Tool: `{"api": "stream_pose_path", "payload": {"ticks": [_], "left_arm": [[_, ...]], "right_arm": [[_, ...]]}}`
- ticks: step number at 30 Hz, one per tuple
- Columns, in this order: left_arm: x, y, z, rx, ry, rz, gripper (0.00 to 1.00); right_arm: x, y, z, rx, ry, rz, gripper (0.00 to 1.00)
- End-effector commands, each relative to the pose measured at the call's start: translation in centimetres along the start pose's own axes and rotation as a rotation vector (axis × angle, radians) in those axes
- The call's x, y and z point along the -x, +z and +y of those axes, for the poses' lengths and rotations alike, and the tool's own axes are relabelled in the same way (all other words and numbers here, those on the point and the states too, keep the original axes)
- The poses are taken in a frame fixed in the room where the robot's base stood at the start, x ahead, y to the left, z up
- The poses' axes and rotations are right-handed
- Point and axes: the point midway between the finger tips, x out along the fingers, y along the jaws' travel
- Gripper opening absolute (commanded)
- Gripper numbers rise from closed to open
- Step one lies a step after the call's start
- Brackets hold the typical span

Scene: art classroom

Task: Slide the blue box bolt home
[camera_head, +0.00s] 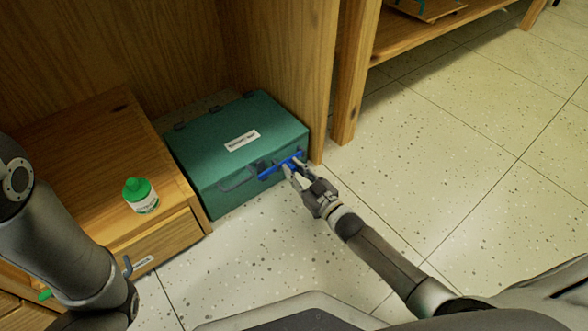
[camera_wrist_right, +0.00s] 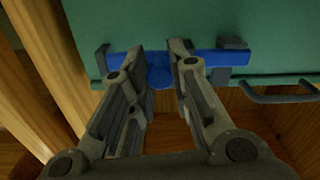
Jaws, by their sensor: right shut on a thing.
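A teal metal box (camera_head: 270,130) with a white label on its lid sits on the floor, its lid down. A blue bolt (camera_head: 267,174) lies across its front face near the right corner, beside a grey handle (camera_head: 237,180). My right gripper (camera_head: 291,168) is at the bolt. In the right wrist view, the gripper (camera_wrist_right: 159,52) has its fingers on either side of the blue bolt's knob (camera_wrist_right: 158,74). The blue bar (camera_wrist_right: 207,57) extends past both fingers, between dark brackets on the left and right. My left arm shows at the left, its gripper outside the view.
A wooden drawer unit (camera_head: 85,150) stands left of the box, with a green-capped bottle (camera_head: 140,195) on top. A wooden post (camera_head: 354,75) and shelf (camera_head: 430,30) stand at the right. The tiled floor (camera_head: 450,160) in front and to the right is clear.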

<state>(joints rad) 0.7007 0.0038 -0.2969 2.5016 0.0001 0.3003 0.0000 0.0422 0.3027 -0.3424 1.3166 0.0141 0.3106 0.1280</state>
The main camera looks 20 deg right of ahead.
Motion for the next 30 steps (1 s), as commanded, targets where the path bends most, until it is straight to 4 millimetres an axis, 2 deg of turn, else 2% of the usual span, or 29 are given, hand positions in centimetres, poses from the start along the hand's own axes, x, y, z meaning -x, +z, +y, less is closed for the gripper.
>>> {"api": "stream_pose_path", "payload": {"ticks": [1,5,6,11,23,26,30], "left_arm": [[0.0,-0.1,0.0,-0.001,0.001,0.001,0.0],[0.1,-0.1,0.1,0.001,0.001,0.001,0.0],[0.1,-0.1,0.1,0.002,0.001,0.0,0.0],[0.1,0.0,0.1,0.004,0.0,0.0,0.0],[0.1,0.2,0.0,0.006,-0.008,-0.006,0.0],[0.1,0.2,0.0,0.005,-0.006,-0.005,0.0],[0.1,0.1,0.0,0.005,-0.004,-0.003,0.0]], "right_arm": [[0.1,-0.1,-0.7,0.0,-0.01,0.006,0.0],[0.1,-0.1,-0.8,-0.001,-0.013,0.008,0.0],[0.1,-0.1,-0.9,-0.001,-0.013,0.008,0.21],[0.0,-0.1,-0.8,-0.001,-0.012,0.008,0.41],[0.5,-0.1,-0.6,0.0,-0.009,0.006,0.43],[1.6,0.0,-0.6,0.0,-0.01,0.004,0.43],[4.2,0.1,-0.6,0.0,-0.01,0.004,0.43]]}}
